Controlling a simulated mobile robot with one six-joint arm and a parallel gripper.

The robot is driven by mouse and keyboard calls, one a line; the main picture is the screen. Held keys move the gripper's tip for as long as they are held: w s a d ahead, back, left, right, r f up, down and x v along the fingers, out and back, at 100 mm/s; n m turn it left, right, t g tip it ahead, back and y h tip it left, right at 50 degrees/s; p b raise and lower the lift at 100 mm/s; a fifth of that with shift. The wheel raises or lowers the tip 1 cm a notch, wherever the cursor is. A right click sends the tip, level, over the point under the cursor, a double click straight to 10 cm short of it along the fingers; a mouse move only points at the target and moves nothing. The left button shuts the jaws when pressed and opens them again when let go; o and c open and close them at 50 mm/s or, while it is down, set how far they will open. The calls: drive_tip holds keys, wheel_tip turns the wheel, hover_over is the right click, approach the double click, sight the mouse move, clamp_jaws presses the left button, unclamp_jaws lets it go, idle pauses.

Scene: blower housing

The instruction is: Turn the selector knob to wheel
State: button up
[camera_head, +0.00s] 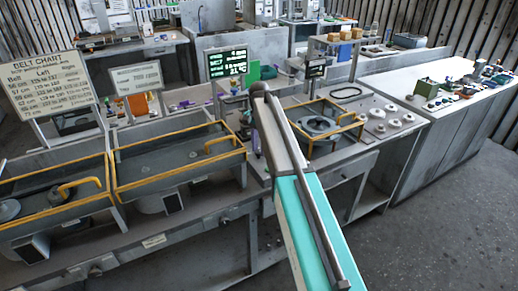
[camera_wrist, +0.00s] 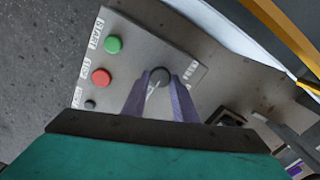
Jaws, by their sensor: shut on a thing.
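The selector knob (camera_wrist: 161,75) is a round black knob with a pale pointer line, on a grey control panel (camera_wrist: 135,56) in the wrist view. My gripper (camera_wrist: 160,84) has two purple fingers, one on each side of the knob, and is shut on it. The pointer line slants down and left in the picture, between the fingers. The position labels around the knob cannot be read, and the fingers hide part of the panel there. In the head view my teal arm covers the panel and knob.
The panel also bears a green button (camera_wrist: 113,44), a red button (camera_wrist: 101,77) and a small black part (camera_wrist: 90,104). A yellow-railed frame (camera_head: 347,119) stands on the bench just right of my arm. Yellow-edged trays (camera_head: 178,170) lie to its left. Open floor is at right.

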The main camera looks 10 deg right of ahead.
sight(259, 151)
drive_tip(key=shift+w+d+r+m, duration=0.1)
drive_tip(key=shift+w+m, duration=0.05)
drive_tip(key=shift+m, duration=0.45)
drive_tip(key=o, duration=1)
drive_tip(key=shift+o, duration=0.2)
wheel_tip(259, 151, up, 14)
drive_tip(key=b, duration=0.3)
drive_tip(key=shift+b, duration=0.4)
drive_tip(key=shift+f, duration=0.2)
